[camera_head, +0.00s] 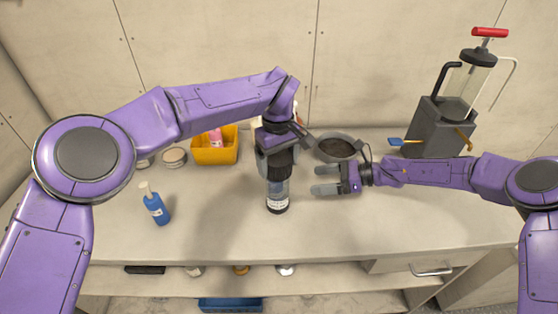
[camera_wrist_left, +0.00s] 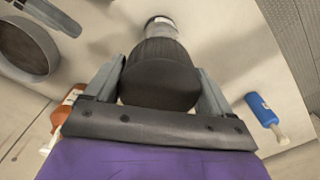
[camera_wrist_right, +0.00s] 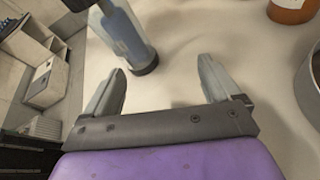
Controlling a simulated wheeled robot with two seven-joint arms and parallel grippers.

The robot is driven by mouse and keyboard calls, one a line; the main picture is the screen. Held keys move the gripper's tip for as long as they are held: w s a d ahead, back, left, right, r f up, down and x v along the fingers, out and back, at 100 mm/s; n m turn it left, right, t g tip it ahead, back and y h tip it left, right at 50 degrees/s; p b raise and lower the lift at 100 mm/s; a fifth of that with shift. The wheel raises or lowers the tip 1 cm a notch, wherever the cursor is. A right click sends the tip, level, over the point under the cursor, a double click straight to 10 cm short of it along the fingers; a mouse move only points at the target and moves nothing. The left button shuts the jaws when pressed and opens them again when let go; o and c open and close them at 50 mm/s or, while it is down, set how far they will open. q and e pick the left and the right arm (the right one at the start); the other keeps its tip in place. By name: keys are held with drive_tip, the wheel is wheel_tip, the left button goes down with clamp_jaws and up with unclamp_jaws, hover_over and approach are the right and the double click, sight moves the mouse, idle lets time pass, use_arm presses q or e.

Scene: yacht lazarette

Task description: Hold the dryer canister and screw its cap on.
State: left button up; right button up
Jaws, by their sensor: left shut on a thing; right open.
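The dryer canister (camera_head: 277,192) stands upright on the counter, a clear bluish body with a dark base and a white label. Its ribbed black cap (camera_head: 279,163) sits at its top; I cannot tell whether it is threaded. My left gripper (camera_head: 277,155) is shut on the cap from above, and the left wrist view shows the cap (camera_wrist_left: 160,75) between both fingers. My right gripper (camera_head: 325,181) is open and empty, to the right of the canister and apart from it. In the right wrist view the canister (camera_wrist_right: 128,40) is beyond the fingers, towards the left.
A yellow bin (camera_head: 214,157) with items and a round dark dish (camera_head: 337,148) are behind. A grey pump unit (camera_head: 437,130) with a red handle is at the back right. The front counter is mostly clear.

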sight(282, 197)
drive_tip(key=a+n+g, duration=0.1)
drive_tip(key=s+f+n+g, duration=0.1)
drive_tip(key=n, duration=0.1)
drive_tip(key=s+a+n+g, duration=0.1)
drive_tip(key=shift+s+a+f+n+y, duration=0.25)
drive_tip(key=shift+a+f+n+y, duration=0.05)
drive_tip(key=shift+f+y, duration=0.1)
drive_tip(key=shift+s+a, duration=0.1)
drive_tip(key=shift+a, duration=0.15)
drive_tip(key=x, duration=0.9)
drive_tip(key=c, duration=0.8)
